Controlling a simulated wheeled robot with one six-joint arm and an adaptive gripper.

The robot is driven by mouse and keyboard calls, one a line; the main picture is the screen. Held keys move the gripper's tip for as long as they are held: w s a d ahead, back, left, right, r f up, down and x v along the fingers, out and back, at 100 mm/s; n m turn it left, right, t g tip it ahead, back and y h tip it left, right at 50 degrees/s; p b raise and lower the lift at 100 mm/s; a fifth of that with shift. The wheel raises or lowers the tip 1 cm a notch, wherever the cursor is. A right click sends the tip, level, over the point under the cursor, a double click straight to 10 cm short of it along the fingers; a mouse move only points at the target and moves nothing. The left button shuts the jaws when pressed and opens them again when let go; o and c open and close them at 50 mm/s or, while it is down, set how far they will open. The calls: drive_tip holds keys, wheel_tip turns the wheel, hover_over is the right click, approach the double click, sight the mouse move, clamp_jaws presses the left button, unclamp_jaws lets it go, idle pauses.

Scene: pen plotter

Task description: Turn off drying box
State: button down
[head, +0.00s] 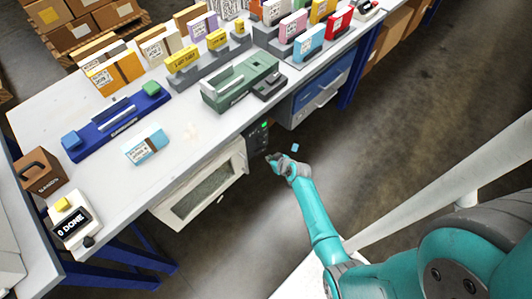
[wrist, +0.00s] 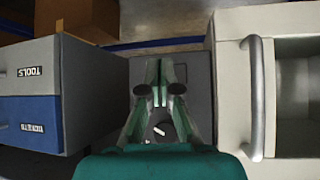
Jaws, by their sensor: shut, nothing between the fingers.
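The drying box (head: 205,190) is a white cabinet with a dark window, hanging under the table. A dark control panel (head: 258,138) with a small green light is at its right end. In the wrist view the white front of the box (wrist: 230,60) and its grey bar handle (wrist: 257,95) are at the right. The dark panel (wrist: 196,75) is in the middle, with a round knob (wrist: 162,131) bearing a white mark, partly hidden by my fingers. My gripper (head: 277,159) is shut and empty in front of the panel; its fingertips (wrist: 160,90) are together. I cannot tell whether they touch the panel.
A grey and blue drawer unit (head: 318,92) hangs right of the panel; its drawers (wrist: 28,85) fill the left of the wrist view. The white tabletop (head: 55,110) above carries a blue tool (head: 115,122), a green machine (head: 240,85) and several boxes. Floor in front is clear.

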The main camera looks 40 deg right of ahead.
sight(263, 150)
drive_tip(key=w, duration=0.3)
drive_tip(key=shift+w+d+r, duration=0.15)
drive_tip(key=shift+w+d, duration=0.15)
drive_tip(key=shift+d, duration=0.05)
drive_tip(key=shift+w+d, duration=0.2)
drive_tip(key=shift+w, duration=0.05)
drive_tip(key=shift+a+r, duration=0.1)
drive_tip(key=shift+w+a+r, duration=0.1)
drive_tip(key=shift+w+a, duration=0.1)
drive_tip(key=shift+a, duration=0.55)
